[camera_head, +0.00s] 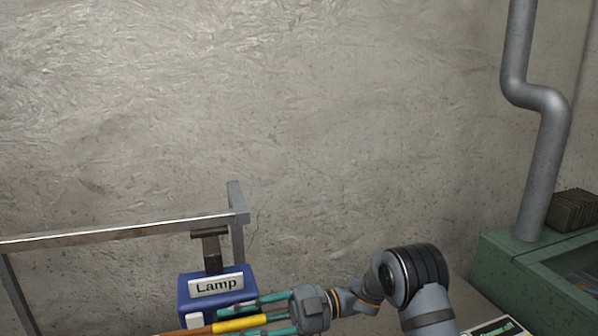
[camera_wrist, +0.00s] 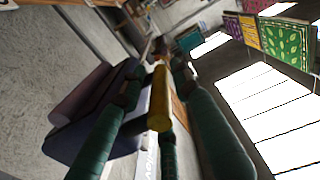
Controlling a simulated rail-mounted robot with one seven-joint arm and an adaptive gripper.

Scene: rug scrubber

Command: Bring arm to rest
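My gripper (camera_head: 262,319) is low in the head view, its teal fingers pointing left. They are closed around a yellow-handled tool (camera_head: 238,324), whose orange-brown part runs left to the bottom edge of the picture. In the wrist view the yellow handle (camera_wrist: 159,100) lies between the dark green fingers of my gripper (camera_wrist: 160,88). The tool's far end is hidden or too blurred to tell. My arm reaches in from the lower right, bent at the dark joint.
A blue box labelled "Lamp" (camera_head: 237,284) stands just behind my gripper, under a metal rail (camera_head: 120,233). A green bin (camera_head: 530,270) and a grey pipe (camera_head: 548,130) are at the right. Patterned rugs (camera_wrist: 285,42) hang at the upper right of the wrist view.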

